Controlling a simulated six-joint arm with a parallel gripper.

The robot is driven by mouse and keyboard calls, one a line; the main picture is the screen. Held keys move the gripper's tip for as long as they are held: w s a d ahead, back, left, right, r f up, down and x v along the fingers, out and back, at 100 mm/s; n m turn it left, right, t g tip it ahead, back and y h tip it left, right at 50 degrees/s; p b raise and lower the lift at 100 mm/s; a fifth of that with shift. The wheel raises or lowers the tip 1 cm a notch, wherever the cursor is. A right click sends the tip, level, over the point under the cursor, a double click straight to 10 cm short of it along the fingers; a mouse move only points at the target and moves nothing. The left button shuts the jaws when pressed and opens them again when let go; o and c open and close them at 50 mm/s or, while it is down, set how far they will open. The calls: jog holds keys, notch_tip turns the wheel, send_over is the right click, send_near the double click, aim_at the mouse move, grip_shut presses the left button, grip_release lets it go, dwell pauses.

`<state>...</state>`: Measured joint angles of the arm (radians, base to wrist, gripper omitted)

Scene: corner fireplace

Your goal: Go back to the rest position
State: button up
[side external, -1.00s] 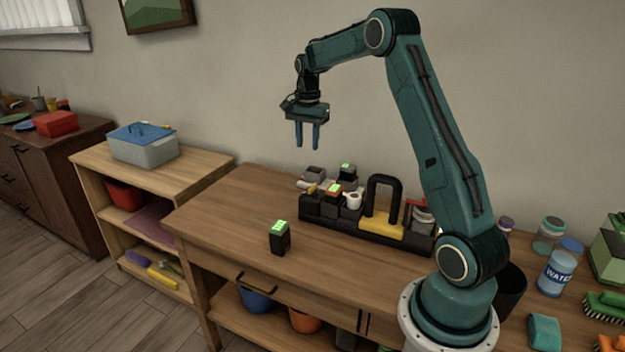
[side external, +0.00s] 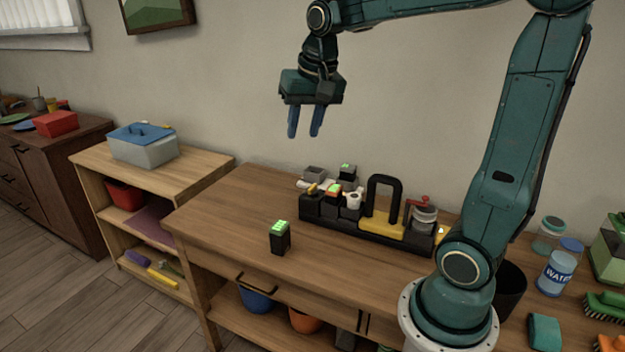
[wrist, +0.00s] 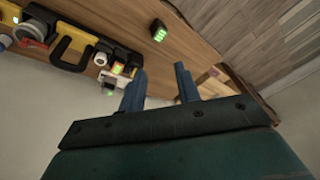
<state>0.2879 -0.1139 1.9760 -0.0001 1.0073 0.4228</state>
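My gripper (side external: 305,122) hangs in the air above the back of the wooden table (side external: 225,215), fingers pointing down. Its two blue fingers are apart with nothing between them. In the wrist view my gripper (wrist: 160,88) also shows spread, empty fingers. A small black block with a green lit top (side external: 280,238) stands alone on the table, well below and apart from the fingers. The same block shows in the wrist view (wrist: 158,31).
A black caddy with a tall handle and yellow part (side external: 382,222) stands at the table's back. Several jars, a water bottle (side external: 558,272) and brushes are at right. A lower shelf unit with a grey blue-lidded box (side external: 143,150) is at left. The table's left part is clear.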

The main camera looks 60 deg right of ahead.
jog(key=s+a+f+n+t, duration=0.1)
jog(key=s+a+n, duration=0.3)
jog(key=s, duration=0.4)
jog(key=s+a+f+n+t, duration=0.1)
jog(key=s+a+f+n, duration=0.1)
jog(key=s+a+n, duration=0.2)
jog(key=s+a, duration=0.2)
jog(key=s, duration=0.1)
jog(key=shift+s+t+y, duration=0.3)
jog(key=shift+s+y, duration=0.05)
jog(key=shift+y, duration=0.05)
jog(key=shift+w+r, duration=0.1)
